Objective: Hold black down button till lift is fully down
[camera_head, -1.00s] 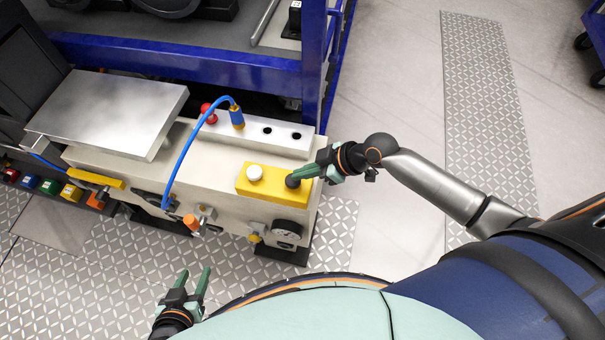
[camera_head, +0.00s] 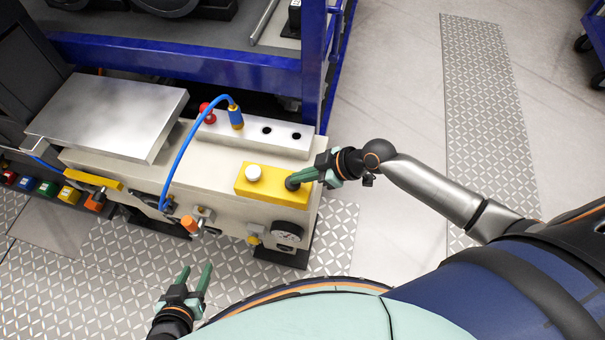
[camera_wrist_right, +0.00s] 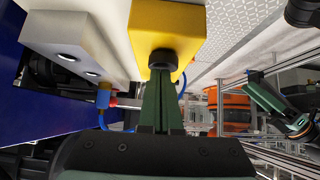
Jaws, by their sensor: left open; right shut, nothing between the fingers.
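The black button (camera_head: 292,183) sits at the right end of a yellow control box (camera_head: 262,195), beside a white button (camera_head: 253,173). My right gripper (camera_head: 304,176) is shut and empty, and its fingertips are against the black button. In the right wrist view the closed fingers (camera_wrist_right: 162,80) reach the black button (camera_wrist_right: 163,58) on the yellow box (camera_wrist_right: 168,27). How far the button is pressed in cannot be told. My left gripper (camera_head: 194,279) is open and empty, low in the picture, apart from the unit. The flat metal plate (camera_head: 110,115) is at the left of the beige unit.
A blue hose (camera_head: 183,150) arches over the unit beside a red knob (camera_head: 207,112). A gauge (camera_head: 287,234) is on the unit's front. A blue rack (camera_head: 190,64) stands behind. Coloured bins (camera_head: 47,187) are at left.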

